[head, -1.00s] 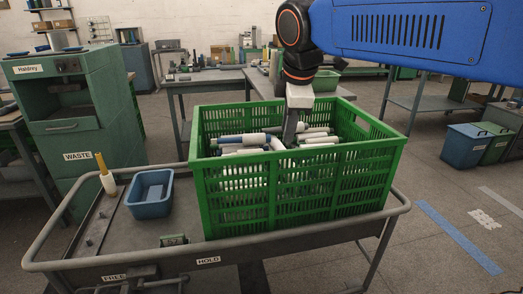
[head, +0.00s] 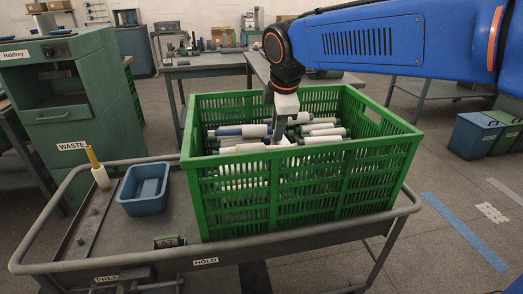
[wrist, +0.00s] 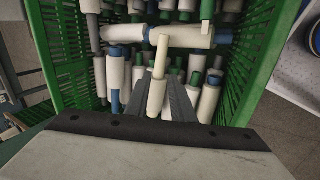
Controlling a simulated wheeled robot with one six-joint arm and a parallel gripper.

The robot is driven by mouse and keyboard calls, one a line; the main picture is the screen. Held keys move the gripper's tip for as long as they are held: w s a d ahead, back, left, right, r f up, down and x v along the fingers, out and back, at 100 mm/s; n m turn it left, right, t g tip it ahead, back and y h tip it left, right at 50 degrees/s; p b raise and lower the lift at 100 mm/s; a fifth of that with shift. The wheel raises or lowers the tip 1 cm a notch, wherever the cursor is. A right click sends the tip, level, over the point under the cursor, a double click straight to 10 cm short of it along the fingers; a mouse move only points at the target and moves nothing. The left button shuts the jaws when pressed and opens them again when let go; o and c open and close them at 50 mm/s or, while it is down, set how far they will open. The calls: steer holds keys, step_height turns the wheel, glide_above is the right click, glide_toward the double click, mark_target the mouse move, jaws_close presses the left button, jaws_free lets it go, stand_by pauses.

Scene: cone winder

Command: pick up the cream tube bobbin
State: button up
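The cream tube bobbin (wrist: 157,88) has a bare cream tube end and a pale yarn body. In the wrist view it lies lengthwise between my fingers, its cream end overlapping a bobbin lying crosswise. My gripper (wrist: 162,84) is down inside the green crate (head: 295,205), at the bobbin pile, with a finger on either side of the cream tube bobbin. Whether the fingers press on it is not clear. In the head view my gripper (head: 281,138) is small and the cream bobbin cannot be singled out.
Several white-wound bobbins with blue, green and grey tubes fill the crate, one lying crosswise (wrist: 180,37). The crate walls surround my gripper. On the cart (head: 228,275) to the left are a blue tray (head: 143,205) and an upright bobbin with a yellow tube (head: 98,170).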

mark_target(274, 147)
steer(key=shift+x, duration=4.35)
steer(key=shift+a, duration=0.1)
jaws_close()
